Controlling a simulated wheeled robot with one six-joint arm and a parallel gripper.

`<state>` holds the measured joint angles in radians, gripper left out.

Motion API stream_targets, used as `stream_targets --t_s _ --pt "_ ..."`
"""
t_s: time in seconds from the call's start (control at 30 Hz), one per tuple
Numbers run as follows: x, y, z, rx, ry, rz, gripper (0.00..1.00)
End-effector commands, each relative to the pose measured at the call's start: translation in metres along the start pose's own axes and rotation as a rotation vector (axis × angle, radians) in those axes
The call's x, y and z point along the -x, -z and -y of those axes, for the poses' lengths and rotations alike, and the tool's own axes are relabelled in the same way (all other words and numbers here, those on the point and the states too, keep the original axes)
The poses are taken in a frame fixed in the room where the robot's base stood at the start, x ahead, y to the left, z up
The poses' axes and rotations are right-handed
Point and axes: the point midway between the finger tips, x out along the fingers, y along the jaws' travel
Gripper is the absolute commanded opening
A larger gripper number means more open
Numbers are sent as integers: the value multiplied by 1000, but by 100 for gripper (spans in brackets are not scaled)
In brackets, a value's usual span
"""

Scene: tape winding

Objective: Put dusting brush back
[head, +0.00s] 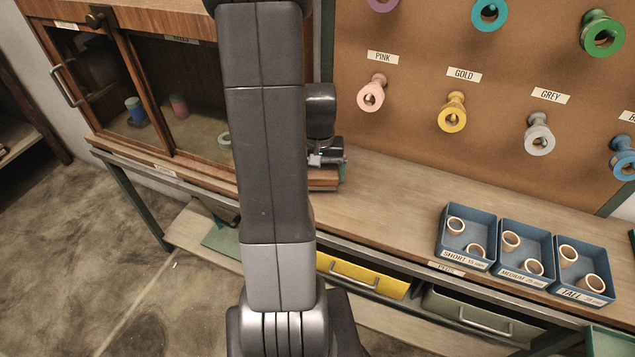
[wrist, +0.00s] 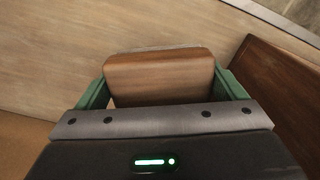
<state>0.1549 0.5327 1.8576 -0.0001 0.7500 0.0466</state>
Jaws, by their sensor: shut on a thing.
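My gripper (wrist: 162,84) has green fingers, one on each side of a brown wooden block, and is shut on it. The block appears to be the dusting brush (wrist: 158,74); a thin pale grey strip shows along its far edge. In the head view my gripper (head: 341,171) is low over the bench, just right of the cabinet, mostly behind my arm. Whether the brush touches the bench is unclear.
The wooden bench (head: 395,190) is clear between my gripper and the blue trays (head: 467,210) of rings at right. A glass-fronted cabinet (head: 150,95) stands left. A pegboard (head: 420,30) with coloured spools rises behind. Drawers, one yellow (head: 360,276), sit below.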

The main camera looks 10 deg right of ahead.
Motion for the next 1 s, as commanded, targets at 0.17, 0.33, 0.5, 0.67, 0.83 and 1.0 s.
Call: stream_targets --t_s 0.17,0.33,0.5,0.67,0.83,1.0 --pt "-25 -1 0 0 0 5 66" --pt "-35 -1 0 0 0 1 66" --pt "-35 0 0 0 0 0 66" --pt "-39 0 0 0 0 1 66" --pt "-38 0 0 0 0 1 100" --pt "-36 0 0 0 0 1 100"
